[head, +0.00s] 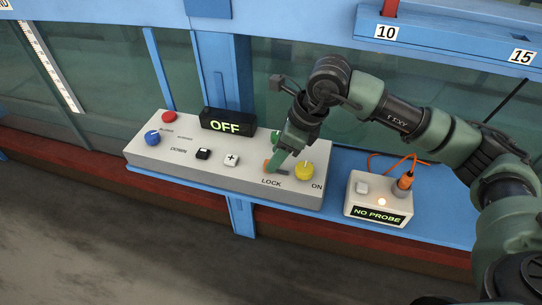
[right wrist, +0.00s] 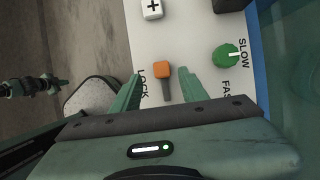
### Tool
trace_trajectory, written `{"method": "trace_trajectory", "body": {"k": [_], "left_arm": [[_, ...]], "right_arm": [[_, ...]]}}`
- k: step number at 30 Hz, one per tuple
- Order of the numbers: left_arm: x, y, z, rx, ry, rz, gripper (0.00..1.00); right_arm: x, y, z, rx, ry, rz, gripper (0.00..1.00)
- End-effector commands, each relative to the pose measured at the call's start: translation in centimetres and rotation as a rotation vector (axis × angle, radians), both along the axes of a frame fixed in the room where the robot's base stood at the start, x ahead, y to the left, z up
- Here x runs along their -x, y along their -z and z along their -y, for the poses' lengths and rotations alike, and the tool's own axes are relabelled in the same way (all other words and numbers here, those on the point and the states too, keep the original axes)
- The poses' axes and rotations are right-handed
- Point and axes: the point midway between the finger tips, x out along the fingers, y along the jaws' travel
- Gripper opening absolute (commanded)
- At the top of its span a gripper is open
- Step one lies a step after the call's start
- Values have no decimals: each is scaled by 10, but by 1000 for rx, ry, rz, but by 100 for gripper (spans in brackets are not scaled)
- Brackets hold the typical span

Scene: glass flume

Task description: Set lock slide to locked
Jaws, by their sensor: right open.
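The lock slide is a small orange block in a dark slot beside the word LOCK on the grey control panel (head: 140,152). In the right wrist view the orange slide (right wrist: 162,69) sits at the upper end of its slot, with the empty slot running down toward my gripper. My right gripper (right wrist: 158,85) is open, its green fingers on either side of the slide and slot, with gaps to both. In the head view the right gripper (head: 278,162) reaches down over the slide (head: 267,167) and partly hides it. My left gripper is not in the head view.
The panel also has a green knob (right wrist: 226,55), a yellow knob (head: 304,170), a white plus button (head: 231,160), a blue knob (head: 152,137), a red button (head: 169,116) and an OFF display (head: 226,124). A NO PROBE box (head: 362,192) with an orange cable stands to the right.

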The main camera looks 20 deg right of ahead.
Motion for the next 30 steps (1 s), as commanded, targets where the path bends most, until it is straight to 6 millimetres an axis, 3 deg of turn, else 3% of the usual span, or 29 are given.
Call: {"method": "trace_trajectory", "body": {"k": [4,11,16,17,21,30], "left_arm": [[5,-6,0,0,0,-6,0],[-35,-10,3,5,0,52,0],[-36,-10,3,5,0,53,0],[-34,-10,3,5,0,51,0],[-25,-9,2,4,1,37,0],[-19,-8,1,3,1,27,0]], "right_arm": [[-4,18,-7,-1,-1,-4,44],[-7,30,-11,-2,-3,0,44],[-7,30,-11,-2,-3,0,44],[-7,30,-11,-2,-3,0,41],[-7,30,-11,-2,-2,0,2],[-7,29,-11,-3,-1,1,0]]}}
